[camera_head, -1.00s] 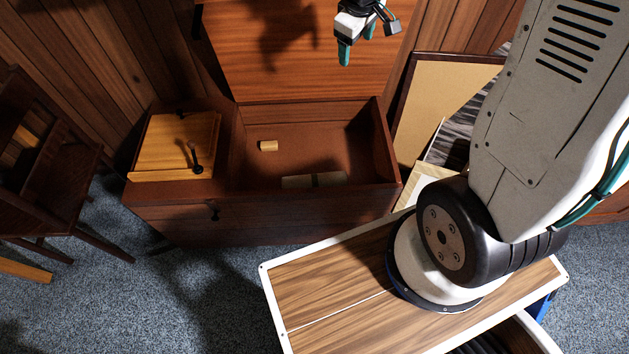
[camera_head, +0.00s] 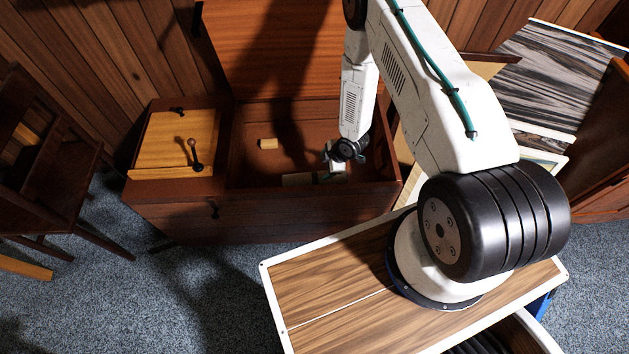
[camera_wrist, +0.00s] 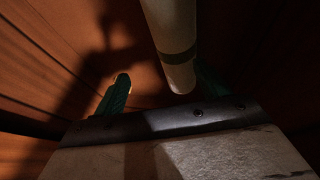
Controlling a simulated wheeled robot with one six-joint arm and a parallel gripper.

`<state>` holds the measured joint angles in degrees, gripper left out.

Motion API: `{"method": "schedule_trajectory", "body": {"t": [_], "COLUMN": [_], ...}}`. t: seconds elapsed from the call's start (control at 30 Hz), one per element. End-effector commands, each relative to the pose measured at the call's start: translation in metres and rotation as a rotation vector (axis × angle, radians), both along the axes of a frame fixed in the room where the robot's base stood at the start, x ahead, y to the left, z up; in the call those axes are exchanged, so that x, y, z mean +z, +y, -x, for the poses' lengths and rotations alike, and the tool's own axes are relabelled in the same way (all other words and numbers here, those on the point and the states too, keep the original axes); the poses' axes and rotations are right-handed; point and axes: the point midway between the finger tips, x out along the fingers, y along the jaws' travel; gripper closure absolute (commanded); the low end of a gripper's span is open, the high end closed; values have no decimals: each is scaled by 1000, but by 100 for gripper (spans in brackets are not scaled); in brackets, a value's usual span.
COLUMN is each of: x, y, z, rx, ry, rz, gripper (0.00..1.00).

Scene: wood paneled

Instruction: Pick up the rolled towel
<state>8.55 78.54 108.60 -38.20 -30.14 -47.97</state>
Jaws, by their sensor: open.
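The rolled towel (camera_head: 297,180) is a pale roll lying on the floor of an open wooden chest, near its front wall. My arm hides its right part in the head view. In the wrist view the roll (camera_wrist: 172,35) shows as a pale cylinder with a darker band, its near end between my green fingers. My gripper (camera_wrist: 160,82) is open around that end, with a clear gap on the left finger's side. The roll lies close to the right finger and partly covers it; I cannot tell if they touch. In the head view my gripper (camera_head: 333,176) is down inside the chest.
The chest (camera_head: 165,222) has walls close around my gripper and a raised lid (camera_head: 245,60) behind. A small wooden block (camera_head: 268,144) lies inside at the back left. A yellow wooden panel (camera_head: 165,150) with dark knobs lies left. A dark chair (camera_head: 45,170) stands far left.

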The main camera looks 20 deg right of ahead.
Motion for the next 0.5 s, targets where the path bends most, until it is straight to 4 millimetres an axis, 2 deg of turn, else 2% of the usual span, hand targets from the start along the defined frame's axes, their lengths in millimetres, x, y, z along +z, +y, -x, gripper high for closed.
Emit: {"method": "schedule_trajectory", "body": {"t": [0.03, 0.17, 0.5], "x": [-13, -30, -64], "y": [3, 10, 20], "z": [9, 21, 11], "rx": [12, 38, 43], "ry": [-1, -10, -14], "rz": [-13, -33, -37], "gripper": [26, 26, 26]}}
